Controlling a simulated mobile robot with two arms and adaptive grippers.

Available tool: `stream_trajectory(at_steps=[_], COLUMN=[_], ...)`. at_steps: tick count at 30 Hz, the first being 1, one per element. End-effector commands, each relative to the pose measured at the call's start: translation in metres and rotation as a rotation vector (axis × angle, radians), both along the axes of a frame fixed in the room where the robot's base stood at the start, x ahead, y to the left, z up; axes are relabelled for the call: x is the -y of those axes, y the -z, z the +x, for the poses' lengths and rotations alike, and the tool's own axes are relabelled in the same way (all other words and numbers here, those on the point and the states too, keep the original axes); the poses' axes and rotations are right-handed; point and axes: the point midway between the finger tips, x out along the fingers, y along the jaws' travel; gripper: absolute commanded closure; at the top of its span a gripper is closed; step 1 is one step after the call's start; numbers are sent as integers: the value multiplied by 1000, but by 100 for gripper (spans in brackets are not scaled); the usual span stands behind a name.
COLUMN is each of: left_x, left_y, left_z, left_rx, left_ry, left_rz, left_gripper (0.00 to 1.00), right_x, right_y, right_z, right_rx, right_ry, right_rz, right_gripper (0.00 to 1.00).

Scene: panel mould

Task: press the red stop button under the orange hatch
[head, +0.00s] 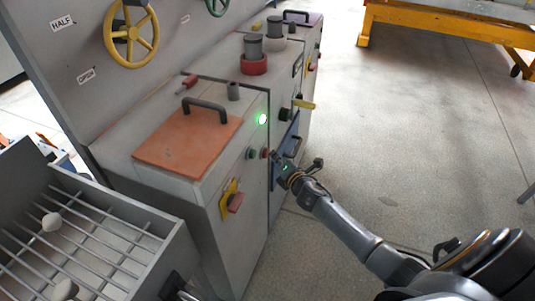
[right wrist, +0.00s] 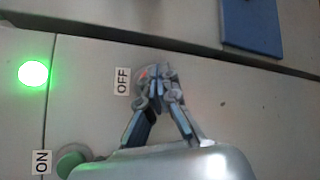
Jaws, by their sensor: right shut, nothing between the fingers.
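The orange hatch (head: 188,143) lies closed on the grey cabinet top, with a dark handle on it. On the front panel below it, the small red button (head: 265,153) sits to the right of a green button (head: 251,154). My right gripper (head: 274,156) is at the panel beside the red button. In the right wrist view my right gripper (right wrist: 160,75) is shut and empty, its tips over the spot beside the OFF label (right wrist: 122,80). A bit of red (right wrist: 144,73) shows there; the fingers hide the rest. I cannot tell whether they touch it. My left gripper is not in view.
A lit green lamp (head: 262,119) is above the buttons. A red-handled switch on a yellow plate (head: 232,200) is lower left, and a yellow lever (head: 303,104) is to the right. A grey rack drawer (head: 90,245) stands out at left.

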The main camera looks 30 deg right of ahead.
Motion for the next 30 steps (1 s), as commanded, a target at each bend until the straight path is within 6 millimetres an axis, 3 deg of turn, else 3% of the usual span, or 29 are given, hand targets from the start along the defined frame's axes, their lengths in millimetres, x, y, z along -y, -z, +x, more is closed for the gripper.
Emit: stream_trajectory(at_steps=[30], left_x=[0], left_y=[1], left_z=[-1], left_rx=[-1], left_ry=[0], left_rz=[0], left_gripper=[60], right_x=[-6], right_y=[1], right_z=[6], right_rx=[-1], right_ry=[0], right_rz=[0], right_gripper=[100])
